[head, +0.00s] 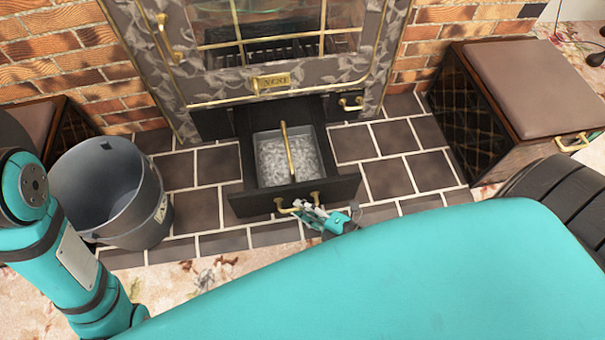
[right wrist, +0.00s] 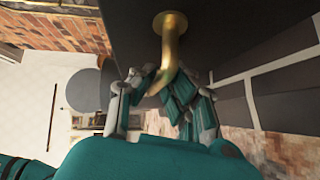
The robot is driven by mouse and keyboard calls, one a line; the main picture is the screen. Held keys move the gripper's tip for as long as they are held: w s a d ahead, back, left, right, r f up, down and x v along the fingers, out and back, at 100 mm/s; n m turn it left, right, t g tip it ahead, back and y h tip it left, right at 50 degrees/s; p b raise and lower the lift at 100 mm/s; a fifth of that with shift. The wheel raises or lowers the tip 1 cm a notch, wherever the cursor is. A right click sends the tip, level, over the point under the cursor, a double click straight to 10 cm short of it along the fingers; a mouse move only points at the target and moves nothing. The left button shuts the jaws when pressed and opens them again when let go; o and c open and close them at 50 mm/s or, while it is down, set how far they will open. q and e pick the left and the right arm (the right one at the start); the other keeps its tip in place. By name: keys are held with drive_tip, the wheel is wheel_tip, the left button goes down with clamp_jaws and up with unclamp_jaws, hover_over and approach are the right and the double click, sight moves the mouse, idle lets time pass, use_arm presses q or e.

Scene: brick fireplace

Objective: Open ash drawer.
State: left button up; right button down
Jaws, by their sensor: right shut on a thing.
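The ash drawer (head: 249,204) is below the fireplace door in the head view. It is pulled out over the tiles, and an ash pan (head: 275,180) with grey ash and an upright brass handle (head: 287,150) sits inside it. My right gripper (head: 308,208) is at the drawer's front, shut on its brass handle (head: 283,207). In the right wrist view the fingers (right wrist: 155,88) close around the curved brass handle (right wrist: 170,42), which joins the dark drawer front. My left arm shows at the left of the head view, but its gripper is out of frame.
A grey bucket (head: 110,190) stands on the tiles left of the drawer. A box seat with a brown cushion (head: 530,85) stands at the right, and another (head: 32,122) at the left. Dark tiles (head: 410,170) are bare right of the drawer.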

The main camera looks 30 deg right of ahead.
drive_tip(key=shift+w+r, duration=0.1)
drive_tip(key=shift+r, duration=0.1)
drive_tip(key=c, duration=1.4)
unclamp_jaws()
drive_tip(key=shift+c, duration=0.2)
drive_tip(key=shift+o, duration=0.3)
drive_tip(key=shift+f, duration=0.1)
drive_tip(key=v, duration=1.2)
